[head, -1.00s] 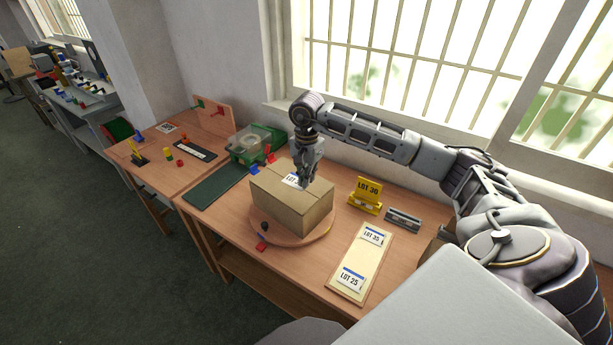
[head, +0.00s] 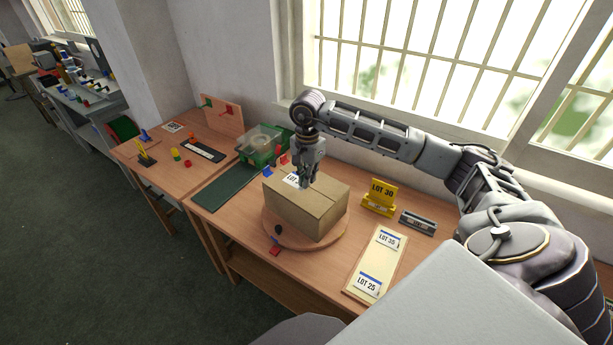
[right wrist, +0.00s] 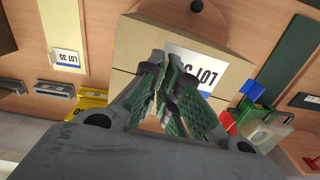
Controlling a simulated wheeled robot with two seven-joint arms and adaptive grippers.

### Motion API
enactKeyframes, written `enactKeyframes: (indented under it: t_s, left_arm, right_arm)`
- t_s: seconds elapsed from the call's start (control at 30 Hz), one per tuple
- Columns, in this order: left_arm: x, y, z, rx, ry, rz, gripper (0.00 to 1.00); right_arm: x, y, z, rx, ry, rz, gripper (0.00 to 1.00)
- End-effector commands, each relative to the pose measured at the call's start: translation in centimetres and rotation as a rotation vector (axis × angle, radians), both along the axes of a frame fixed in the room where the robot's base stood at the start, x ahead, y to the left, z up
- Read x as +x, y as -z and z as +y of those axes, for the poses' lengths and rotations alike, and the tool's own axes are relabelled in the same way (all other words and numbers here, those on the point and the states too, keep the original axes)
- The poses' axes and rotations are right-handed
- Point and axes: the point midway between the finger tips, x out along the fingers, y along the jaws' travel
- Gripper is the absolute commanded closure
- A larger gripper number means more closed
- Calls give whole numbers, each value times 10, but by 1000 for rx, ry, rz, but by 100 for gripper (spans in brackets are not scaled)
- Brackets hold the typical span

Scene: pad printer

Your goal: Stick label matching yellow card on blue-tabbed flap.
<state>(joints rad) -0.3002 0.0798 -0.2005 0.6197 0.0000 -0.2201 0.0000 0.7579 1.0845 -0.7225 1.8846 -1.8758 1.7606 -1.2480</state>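A closed cardboard box (head: 322,212) sits on a round wooden turntable (head: 340,232). A white label (head: 291,180) lies on its left top flap and shows in the right wrist view (right wrist: 197,65), its last digits partly hidden. A blue tab (head: 267,171) shows by the box's far left corner. My right gripper (head: 305,184) is over the box top with its fingertips close together at the label's edge; I cannot tell whether they pinch it. The yellow card (head: 381,193) reads LOT 30. A label sheet (head: 376,262) holds LOT 35 and LOT 25. My left gripper is out of view.
A grey block (head: 418,221) stands right of the yellow card. A green tape dispenser (head: 262,146) and a dark green mat (head: 226,186) lie left of the box. A red piece (head: 275,250) is at the turntable's front. The window wall is behind.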

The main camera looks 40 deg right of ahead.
Motion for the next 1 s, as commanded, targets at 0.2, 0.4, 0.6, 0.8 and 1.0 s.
enactKeyframes:
  t_s: [0.2, 0.4, 0.6, 0.8, 1.0]
  left_arm:
    - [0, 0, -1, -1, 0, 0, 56]
    - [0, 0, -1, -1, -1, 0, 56]
    - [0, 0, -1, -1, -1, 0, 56]
    - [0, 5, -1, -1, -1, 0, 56]
    - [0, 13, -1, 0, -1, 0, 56]
  right_arm:
    - [-1, 0, -1, 0, 25, 1, 100]
    - [-1, 0, -1, -1, 29, 2, 100]
    - [-1, 0, -1, -1, 28, 2, 100]
    - [-1, 1, -1, -2, 28, 2, 100]
    - [-1, 10, -1, -1, 28, 2, 100]
